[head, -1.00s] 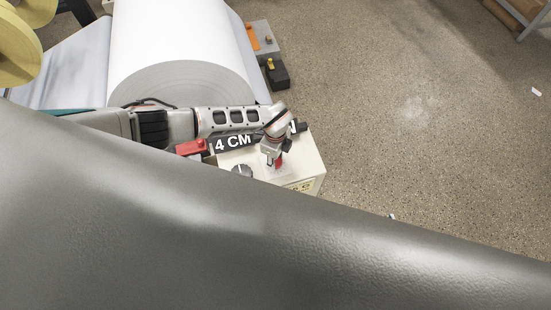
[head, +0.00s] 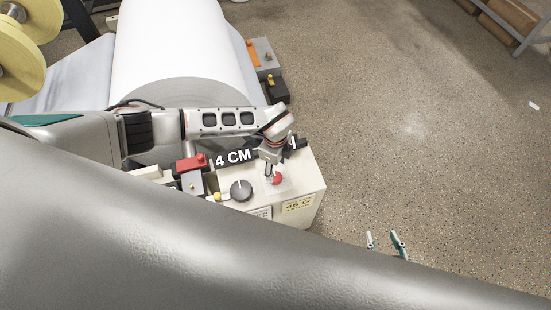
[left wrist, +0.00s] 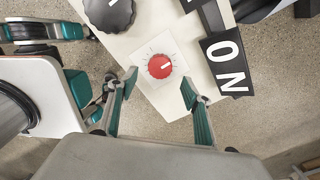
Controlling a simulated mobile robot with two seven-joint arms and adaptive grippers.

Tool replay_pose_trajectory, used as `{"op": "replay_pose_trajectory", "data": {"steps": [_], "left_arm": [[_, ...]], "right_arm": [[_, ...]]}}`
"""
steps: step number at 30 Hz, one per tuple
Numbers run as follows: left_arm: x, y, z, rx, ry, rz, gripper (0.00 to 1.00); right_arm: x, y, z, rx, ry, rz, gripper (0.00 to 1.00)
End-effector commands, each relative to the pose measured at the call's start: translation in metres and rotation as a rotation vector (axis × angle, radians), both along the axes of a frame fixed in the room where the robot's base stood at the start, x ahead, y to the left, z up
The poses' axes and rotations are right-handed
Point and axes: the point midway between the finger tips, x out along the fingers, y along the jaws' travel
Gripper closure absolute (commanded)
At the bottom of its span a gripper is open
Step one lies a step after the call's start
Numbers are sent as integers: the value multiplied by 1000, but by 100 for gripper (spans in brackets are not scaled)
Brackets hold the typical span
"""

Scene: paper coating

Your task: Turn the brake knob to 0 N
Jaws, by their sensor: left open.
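A red knob (head: 277,179) sits on a pale square plate on top of a cream control box (head: 313,188). In the left wrist view the red knob (left wrist: 160,66) shows a short white mark and a ring of scale ticks. A larger dark knob (head: 241,189) is beside it, partly cut off in the left wrist view (left wrist: 110,12). I cannot read which one is the brake knob. My left gripper (head: 270,168) is over the red knob; its fingers (left wrist: 159,85) are open and apart, with nothing between them. My right gripper (head: 384,240) is open and empty, right of the box.
A big white paper roll (head: 180,50) stands behind. My own grey arm link hides the lower foreground.

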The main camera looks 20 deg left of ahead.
Motion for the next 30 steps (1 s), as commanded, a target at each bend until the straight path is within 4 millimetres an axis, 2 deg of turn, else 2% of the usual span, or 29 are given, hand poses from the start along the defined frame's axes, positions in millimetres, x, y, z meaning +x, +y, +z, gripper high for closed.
{"op": "replay_pose_trajectory", "data": {"steps": [3, 10, 15, 30], "left_arm": [[2, 0, 25, -1, -4, 0, 51], [1, 0, 53, 0, -2, 0, 51], [0, 0, 58, 0, -1, 0, 51], [0, 0, 58, -1, 0, 0, 51]], "right_arm": [[0, 0, 0, 1, -1, 0, 60], [0, 0, 0, 1, -1, 0, 60], [0, 0, 0, 1, -1, 0, 60], [1, 0, 1, 1, -2, 0, 60]]}}
